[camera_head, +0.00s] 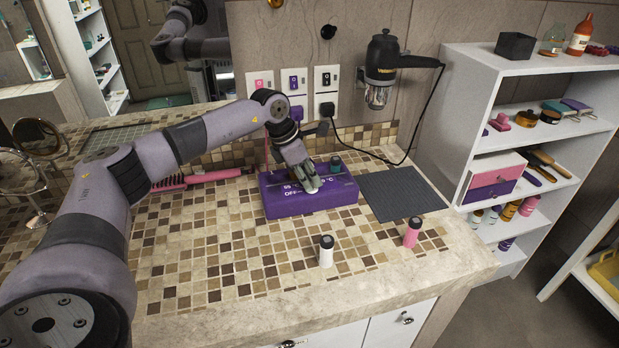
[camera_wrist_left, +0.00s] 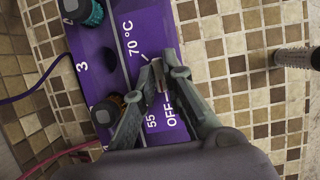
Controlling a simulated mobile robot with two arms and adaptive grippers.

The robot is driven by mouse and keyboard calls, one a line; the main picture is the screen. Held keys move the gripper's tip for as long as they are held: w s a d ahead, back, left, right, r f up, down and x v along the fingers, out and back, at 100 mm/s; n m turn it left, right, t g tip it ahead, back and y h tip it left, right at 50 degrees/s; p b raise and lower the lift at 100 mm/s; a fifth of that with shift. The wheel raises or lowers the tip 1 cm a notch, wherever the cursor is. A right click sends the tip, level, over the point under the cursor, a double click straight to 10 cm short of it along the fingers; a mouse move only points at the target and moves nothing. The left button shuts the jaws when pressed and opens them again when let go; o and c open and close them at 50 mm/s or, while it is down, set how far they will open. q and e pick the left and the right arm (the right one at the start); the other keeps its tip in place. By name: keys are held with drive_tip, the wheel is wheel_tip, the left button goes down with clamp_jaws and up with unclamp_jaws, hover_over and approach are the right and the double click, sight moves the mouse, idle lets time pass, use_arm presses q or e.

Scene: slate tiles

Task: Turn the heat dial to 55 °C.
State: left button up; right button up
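The purple heater box (camera_head: 335,197) stands on the tiled counter, with OFF visible on its face. In the left wrist view its panel (camera_wrist_left: 105,50) shows 55, OFF and 70 °C around the spot where the heat dial sits. My left gripper (camera_head: 308,186) reaches down onto the box. In the wrist view its fingertips (camera_wrist_left: 160,72) are close together at the centre of these marks, with a thin greyish part between them that looks like the heat dial (camera_wrist_left: 160,80). The fingers hide most of the dial, so its pointing direction is unclear. My right gripper is not in view.
A dark mat (camera_head: 392,194) lies right of the box. A white bottle (camera_head: 326,252) and a pink bottle (camera_head: 412,232) stand in front. A pink comb-like thing (camera_head: 205,176) lies behind left. A hair dryer (camera_head: 382,65) hangs on the wall.

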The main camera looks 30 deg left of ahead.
use_arm(q)
clamp_jaws()
drive_tip(key=m, duration=0.2)
drive_tip(key=m+g+h+b, duration=0.1)
drive_tip(key=m, duration=0.1)
drive_tip(key=shift+w+a+f+m, duration=0.1)
drive_tip(key=shift+w+m, duration=0.05)
drive_tip(key=shift+m, duration=0.15)
drive_tip(key=m+g, duration=0.1)
drive_tip(key=m, duration=0.1)
drive_tip(key=m+g+b, duration=0.1)
drive_tip(key=m, duration=0.1)
drive_tip(key=shift+w+h, duration=0.1)
drive_tip(key=shift+h, duration=0.2)
drive_tip(key=shift+m+g+b, duration=0.3)
drive_tip(key=shift+m+g, duration=0.1)
drive_tip(key=shift+m, duration=0.8)
drive_tip(key=o, duration=0.6)
unclamp_jaws()
